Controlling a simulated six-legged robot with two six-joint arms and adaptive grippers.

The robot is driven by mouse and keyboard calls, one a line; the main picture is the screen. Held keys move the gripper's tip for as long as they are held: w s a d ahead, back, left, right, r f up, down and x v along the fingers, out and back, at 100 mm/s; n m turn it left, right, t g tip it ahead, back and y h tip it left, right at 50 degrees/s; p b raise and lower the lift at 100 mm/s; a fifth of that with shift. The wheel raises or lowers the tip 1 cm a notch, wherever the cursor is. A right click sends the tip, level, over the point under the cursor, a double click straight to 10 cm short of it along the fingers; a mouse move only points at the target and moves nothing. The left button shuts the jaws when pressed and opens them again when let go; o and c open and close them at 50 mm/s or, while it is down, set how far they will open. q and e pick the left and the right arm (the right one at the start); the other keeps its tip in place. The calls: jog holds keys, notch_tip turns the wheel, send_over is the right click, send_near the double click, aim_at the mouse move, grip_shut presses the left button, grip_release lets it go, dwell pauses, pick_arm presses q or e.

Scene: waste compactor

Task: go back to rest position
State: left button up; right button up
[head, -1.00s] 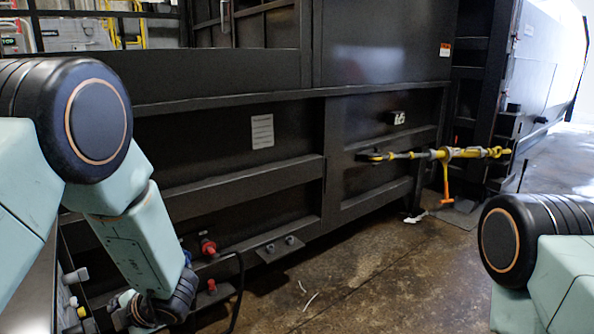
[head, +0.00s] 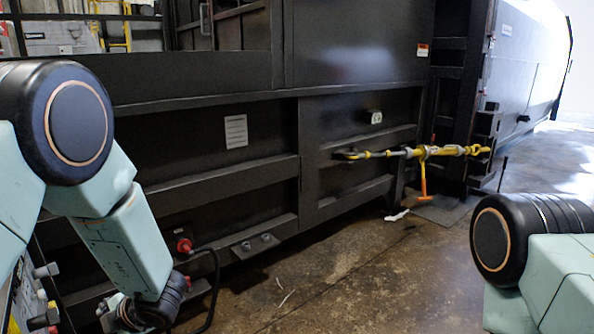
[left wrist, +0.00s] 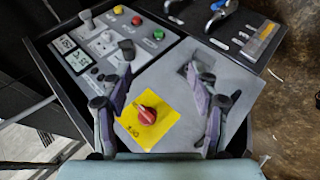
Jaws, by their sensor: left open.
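My left gripper (left wrist: 158,68) is open and empty in the left wrist view. Its two fingers are spread above a grey control panel (left wrist: 165,82). A red rotary knob (left wrist: 147,115) on a yellow plate lies between the fingers, low in the picture. In the head view my left arm comes in from the left and bends down, with its lower end at the bottom edge. The gripper itself is hard to make out there. My right arm shows only a joint and link at the lower right, and its gripper is out of the picture.
The panel carries coloured buttons (left wrist: 158,35) and small displays (left wrist: 69,52). The black compactor wall (head: 235,180) fills the head view's middle. A yellow ratchet bar (head: 425,152) crosses its right end. A red connector (head: 184,245) with a black cable sits low.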

pick_arm(q)
jog(key=s+d+f+m+t+h, duration=0.1)
jog(key=s+d+f+m+h, duration=0.4)
jog(key=m, duration=0.6)
jog(key=s+d+f+m+t+h, duration=0.1)
jog(key=s+d+f+m, duration=0.2)
jog(key=s+f+m, duration=0.6)
jog(key=s+d+f+m+g+h, duration=0.1)
jog(key=s+d+m+g, duration=0.1)
jog(key=s, duration=0.7)
jog(key=s+d+f+m+g+h, duration=0.2)
jog(key=s+d+m+g, duration=0.1)
jog(key=s, duration=0.6)
jog(key=shift+d+m, duration=0.55)
jog(key=shift+m, duration=0.65)
